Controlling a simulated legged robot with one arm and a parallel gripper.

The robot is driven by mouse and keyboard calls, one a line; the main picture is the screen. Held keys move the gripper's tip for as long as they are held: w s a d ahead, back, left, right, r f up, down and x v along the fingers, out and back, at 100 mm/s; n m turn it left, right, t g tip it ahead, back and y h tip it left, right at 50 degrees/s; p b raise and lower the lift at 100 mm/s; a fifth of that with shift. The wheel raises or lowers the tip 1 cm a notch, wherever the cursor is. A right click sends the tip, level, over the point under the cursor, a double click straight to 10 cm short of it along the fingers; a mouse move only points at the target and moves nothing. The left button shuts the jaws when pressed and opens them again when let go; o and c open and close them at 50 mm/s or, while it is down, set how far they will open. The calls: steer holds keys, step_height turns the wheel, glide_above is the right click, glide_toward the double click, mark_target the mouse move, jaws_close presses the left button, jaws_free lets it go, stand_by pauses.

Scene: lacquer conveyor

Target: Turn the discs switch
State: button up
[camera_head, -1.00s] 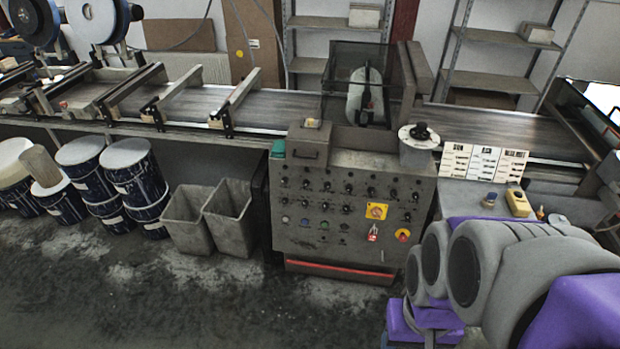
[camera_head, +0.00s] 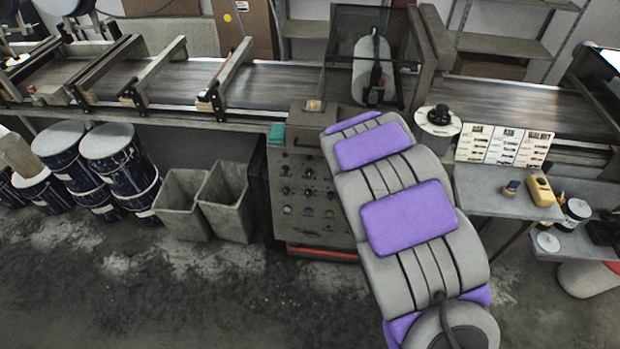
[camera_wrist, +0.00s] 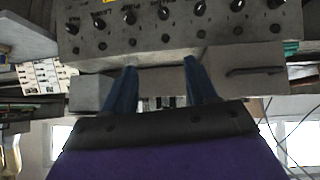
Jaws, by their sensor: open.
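The grey control panel (camera_head: 297,228) stands below the conveyor, with rows of dark knobs and several coloured buttons. My arm covers its right half in the head view. In the wrist view the panel (camera_wrist: 150,42) appears upside down across the top, with a row of black knobs (camera_wrist: 163,13) and small dark buttons. The labels are too small to read, so I cannot tell which knob is the discs switch. My gripper (camera_wrist: 161,72) is open and empty, its two dark blue fingers pointing at the panel, apart from the knobs. It is hidden behind my arm in the head view.
The conveyor (camera_head: 270,90) runs along the back. Grey bins (camera_head: 228,205) and blue drums (camera_head: 120,165) stand left of the panel. A small table (camera_head: 490,195) with a yellow device (camera_head: 540,190) is at right. The floor in front is open.

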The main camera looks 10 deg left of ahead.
steer(key=w+a+f+n+t, duration=0.1)
steer(key=w+a+f+t, duration=0.2)
steer(key=w+a+f, duration=0.3)
steer(key=n+t+y+b, duration=0.1)
steer(key=n+t+y, duration=0.1)
steer(key=t, duration=0.4)
glide_toward(308, 176)
steer(key=shift+m, duration=0.3)
steer(key=w+b, duration=0.4)
steer(key=w, duration=0.3)
steer(key=shift+w+d+f+b, duration=0.1)
steer(key=shift+w+b, duration=0.1)
steer(key=shift+b, duration=0.2)
steer(key=shift+w+a, duration=0.25)
steer(key=shift+w, duration=0.65)
steer(key=c, duration=1)
